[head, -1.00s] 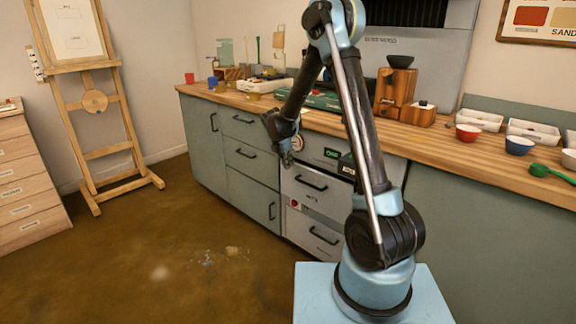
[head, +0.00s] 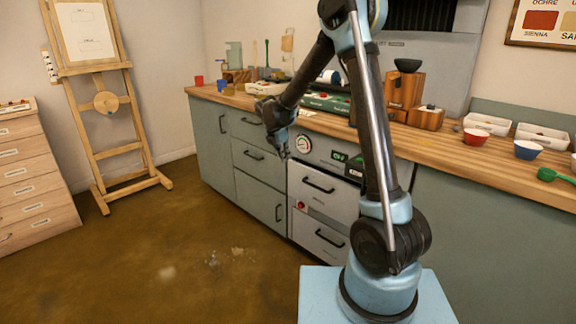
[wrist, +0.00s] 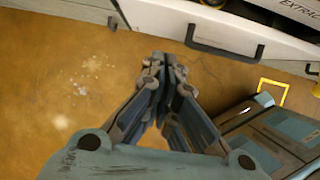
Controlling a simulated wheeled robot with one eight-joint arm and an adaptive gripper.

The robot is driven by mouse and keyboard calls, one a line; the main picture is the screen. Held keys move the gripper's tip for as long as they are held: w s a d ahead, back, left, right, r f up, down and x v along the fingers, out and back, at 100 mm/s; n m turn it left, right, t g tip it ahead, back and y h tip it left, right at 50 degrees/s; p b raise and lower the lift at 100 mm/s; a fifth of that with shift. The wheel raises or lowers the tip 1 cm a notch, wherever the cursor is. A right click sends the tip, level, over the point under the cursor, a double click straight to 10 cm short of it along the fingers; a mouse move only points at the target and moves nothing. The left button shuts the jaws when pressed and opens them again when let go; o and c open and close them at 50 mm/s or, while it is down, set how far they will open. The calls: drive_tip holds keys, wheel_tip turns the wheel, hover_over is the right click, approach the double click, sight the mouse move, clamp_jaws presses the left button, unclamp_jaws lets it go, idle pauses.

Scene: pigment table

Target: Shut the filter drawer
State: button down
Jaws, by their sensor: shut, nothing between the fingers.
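The grey-white extractor unit is built into the bench under the worktop. Below its gauge is an upper drawer front (head: 322,199) with a black handle, which I take for the filter drawer. In the wrist view a pale front (wrist: 180,22) with a dark handle (wrist: 225,42) lies beyond my fingers, beside a panel lettered "EXTRACT". How far the drawer stands out is hard to tell. My gripper (head: 284,153) hangs in front of the unit, just left of the gauge, pointing down. In the wrist view its fingertips (wrist: 160,62) are together and empty, apart from the handle.
A lower front with a handle (head: 330,240) is below. Grey-green cabinets (head: 260,165) adjoin on the left. The wooden worktop (head: 450,150) carries bowls, trays and a green scoop (head: 555,175). An easel (head: 105,102) stands at the left.

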drive_tip(key=shift+v, duration=1)
drive_tip(key=c, duration=2)
unclamp_jaws()
drive_tip(key=shift+r, duration=0.2)
drive_tip(key=o, duration=0.3)
drive_tip(key=shift+s+d+r, duration=0.1)
drive_tip(key=shift+o, duration=0.2)
wheel_tip(320, 180, up, 4)
drive_tip(key=m+g+y, duration=0.1)
drive_tip(key=m+g, duration=0.1)
drive_tip(key=m, duration=1.6)
hover_over(314, 186)
drive_tip(key=s+a, duration=0.2)
drive_tip(key=f, duration=0.5)
drive_tip(key=w+d+f, duration=0.1)
drive_tip(key=f, duration=0.5)
drive_tip(key=w+d+f, duration=0.1)
drive_tip(key=f, duration=0.5)
drive_tip(key=shift+f, duration=0.1)
clamp_jaws()
